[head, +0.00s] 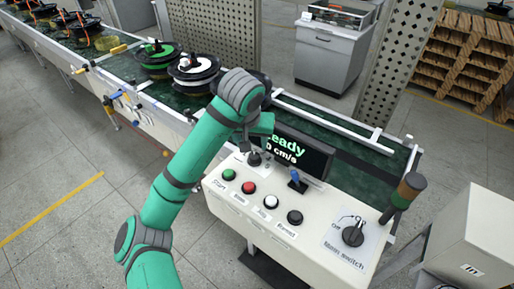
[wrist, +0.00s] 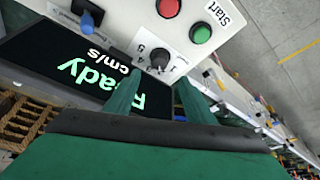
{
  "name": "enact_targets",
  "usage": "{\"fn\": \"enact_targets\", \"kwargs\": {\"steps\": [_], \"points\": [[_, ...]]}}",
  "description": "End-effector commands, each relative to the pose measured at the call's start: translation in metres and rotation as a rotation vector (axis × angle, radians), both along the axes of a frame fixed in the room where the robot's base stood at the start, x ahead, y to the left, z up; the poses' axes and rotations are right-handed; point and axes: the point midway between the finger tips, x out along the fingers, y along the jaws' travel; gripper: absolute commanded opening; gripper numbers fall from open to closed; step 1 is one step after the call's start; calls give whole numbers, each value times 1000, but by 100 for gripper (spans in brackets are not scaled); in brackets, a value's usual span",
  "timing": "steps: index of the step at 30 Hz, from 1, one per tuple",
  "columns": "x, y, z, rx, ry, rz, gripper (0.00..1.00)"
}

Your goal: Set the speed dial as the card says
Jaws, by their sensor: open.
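The speed dial (wrist: 160,61) is a small dark knob on the white console, with printed numbers beside it; I make out a 4 and a 5. In the head view the dial (head: 254,158) shows just below my arm's end. My gripper (wrist: 159,78) is open, its two green fingers apart with the dial between and slightly beyond their tips. I cannot tell whether they touch it. The display (wrist: 75,70) reads "Ready" and a cm/s value; in the head view the display (head: 305,151) is partly covered by my arm. I cannot make out the card.
Green (head: 229,174), red (head: 249,187), white (head: 271,201) and black (head: 295,217) buttons line the console. A blue-tipped lever (head: 296,181) stands near the display. The main switch (head: 353,234) and a signal lamp (head: 403,190) are at right.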

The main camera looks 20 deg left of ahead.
Motion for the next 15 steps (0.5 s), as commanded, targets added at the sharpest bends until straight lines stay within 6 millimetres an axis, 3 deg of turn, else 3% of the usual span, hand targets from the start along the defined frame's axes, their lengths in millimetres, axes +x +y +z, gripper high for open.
{"fn": "enact_targets", "kwargs": {"steps": [15], "points": [[27,3,-68,-7,1,0,49]]}}
